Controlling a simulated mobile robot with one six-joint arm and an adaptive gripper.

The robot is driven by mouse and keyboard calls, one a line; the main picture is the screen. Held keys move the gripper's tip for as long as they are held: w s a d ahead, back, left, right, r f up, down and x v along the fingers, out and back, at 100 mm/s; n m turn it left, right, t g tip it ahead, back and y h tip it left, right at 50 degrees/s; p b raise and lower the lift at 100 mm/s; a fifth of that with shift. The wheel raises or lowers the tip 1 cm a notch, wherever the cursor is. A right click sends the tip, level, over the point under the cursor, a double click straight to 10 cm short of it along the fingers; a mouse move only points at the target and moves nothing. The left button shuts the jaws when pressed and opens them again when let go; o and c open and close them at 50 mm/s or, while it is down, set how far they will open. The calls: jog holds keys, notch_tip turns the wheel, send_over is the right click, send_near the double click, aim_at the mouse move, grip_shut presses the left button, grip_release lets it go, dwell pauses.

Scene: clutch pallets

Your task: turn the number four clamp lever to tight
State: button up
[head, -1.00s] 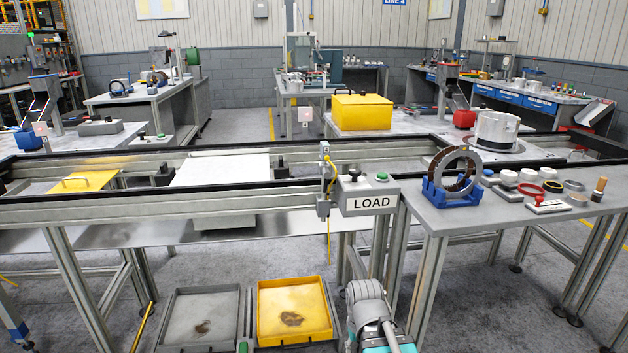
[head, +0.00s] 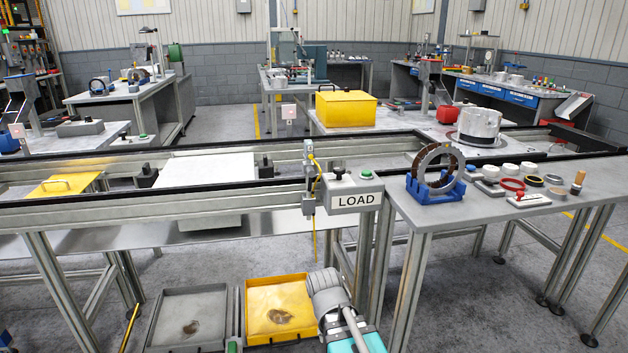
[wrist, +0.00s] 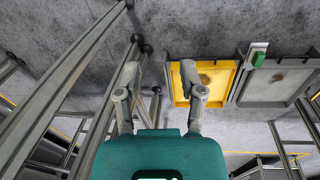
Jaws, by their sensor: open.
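I cannot make out a clamp lever or a number four in either view. A silver round housing (head: 478,127) stands on a flat pallet (head: 446,138) on the line at the right back; any levers around it are too small to tell. My gripper (wrist: 160,68) is open and empty in the wrist view, its two fingers spread and pointing down over the floor. In the head view only part of my arm shows at the bottom middle, well in front of and below the line and far from the housing.
A conveyor rail (head: 120,209) with a LOAD box (head: 355,200) crosses in front. A grey table (head: 450,216) at right holds a ring in a blue stand (head: 436,190) and several small parts. A yellow tray (head: 257,328) and a grey tray (head: 158,335) lie low down.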

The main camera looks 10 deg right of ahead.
jog(key=w+r+m+t+h+p, duration=0.1)
jog(key=w+r+m+h+p, duration=0.3)
jog(key=w+r, duration=0.3)
jog(key=m+t+h+p, duration=0.7)
jog(key=t+h+p, duration=0.1)
jog(key=t+h, duration=0.15)
send_near(310, 182)
jog(key=w+v, duration=0.1)
jog(key=v, duration=0.2)
jog(key=shift+s+a+g, duration=0.25)
jog(key=shift+a+g, duration=0.1)
jog(key=shift+w+d, duration=0.1)
jog(key=shift+d, duration=0.05)
jog(key=shift+x, duration=6.7)
jog(key=shift+r, duration=0.1)
grip_shut()
